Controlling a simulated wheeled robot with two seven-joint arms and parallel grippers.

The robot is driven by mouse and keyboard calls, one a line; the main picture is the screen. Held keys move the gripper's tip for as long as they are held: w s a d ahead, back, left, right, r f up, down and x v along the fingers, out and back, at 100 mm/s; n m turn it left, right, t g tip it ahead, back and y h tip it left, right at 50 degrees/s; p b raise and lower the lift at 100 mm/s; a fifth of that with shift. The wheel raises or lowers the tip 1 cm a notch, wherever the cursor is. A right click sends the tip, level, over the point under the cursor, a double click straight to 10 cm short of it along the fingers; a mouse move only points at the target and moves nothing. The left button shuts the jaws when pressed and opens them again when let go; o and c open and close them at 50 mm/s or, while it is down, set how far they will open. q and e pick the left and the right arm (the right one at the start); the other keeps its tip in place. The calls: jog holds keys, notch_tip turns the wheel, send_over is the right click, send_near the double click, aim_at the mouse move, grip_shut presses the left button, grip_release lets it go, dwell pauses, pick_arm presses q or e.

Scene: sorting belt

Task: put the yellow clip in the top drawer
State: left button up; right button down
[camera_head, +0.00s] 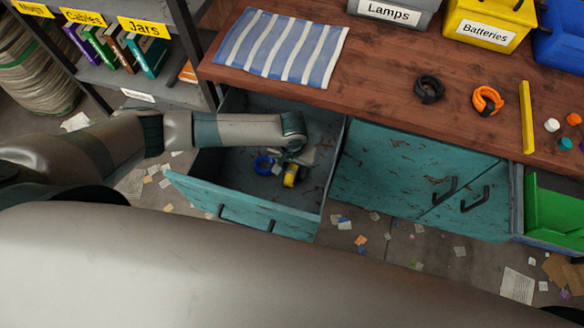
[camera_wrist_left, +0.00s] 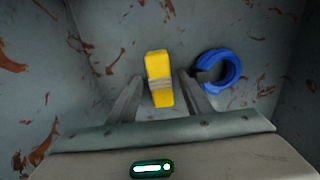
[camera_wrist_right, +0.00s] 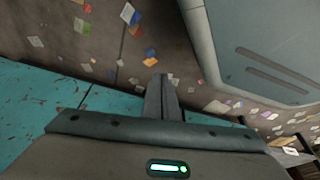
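The yellow clip (camera_head: 291,176) lies inside the open teal drawer (camera_head: 245,207) under the left part of the workbench. In the left wrist view the clip (camera_wrist_left: 158,66) is a yellow block with grey bands around its lower part. My left gripper (camera_head: 290,160) reaches down into the drawer over the clip. Its two fingers (camera_wrist_left: 160,88) are apart, one on each side of the clip, with gaps showing. My right gripper (camera_wrist_right: 163,85) has its fingers together with nothing visible between them, away from the drawer.
A blue ring (camera_wrist_left: 218,71) lies in the drawer right of the clip. The bench (camera_head: 385,75) holds a striped cloth (camera_head: 282,46), a black ring (camera_head: 429,89), an orange ring (camera_head: 487,101), a yellow bar (camera_head: 526,117) and labelled bins. A green bin (camera_head: 553,212) is at right.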

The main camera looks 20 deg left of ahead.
aim_at(292, 171)
pick_arm(q)
jog(key=shift+r, duration=0.1)
notch_tip(292, 171, up, 12)
jog(key=p, duration=0.1)
pick_arm(e)
jog(key=shift+w+a+r+t, duration=0.25)
jog(key=shift+w+a+t, duration=0.2)
jog(key=shift+a, duration=0.3)
jog(key=shift+d, duration=0.1)
jog(key=shift+d, duration=0.45)
